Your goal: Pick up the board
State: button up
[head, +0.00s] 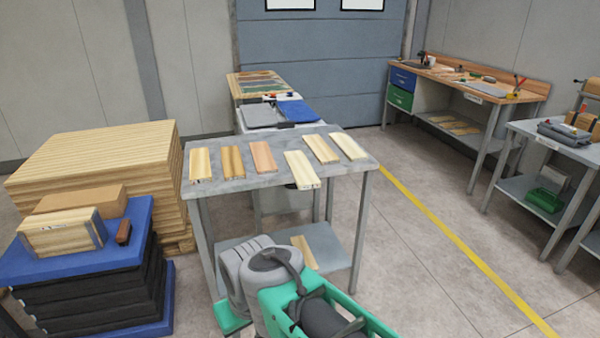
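Several short wooden boards lie flat and spaced apart on a grey table (235,184). From left to right they include a pale board (200,163), a browner board (232,161), a reddish board (263,157) and a pale board (301,170) whose near end is at the front edge. Two more pale boards, one (320,148) and another (348,146), lie to the right. Another board (304,251) lies on the table's lower shelf, partly hidden by my arm. Which board is meant cannot be told. My folded arm shows at the bottom; my gripper does not show.
A large stack of planks (90,165) stands left, behind a blue-topped black stack (95,255) with wooden blocks. Workbenches, one wood-topped (470,88) and one grey (560,140), stand right. Open floor with a yellow line (440,235) lies between.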

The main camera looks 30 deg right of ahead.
aim_at(306, 178)
jog(key=u, duration=0.1)
jog(key=i, duration=1.15)
jog(key=z, duration=0.75)
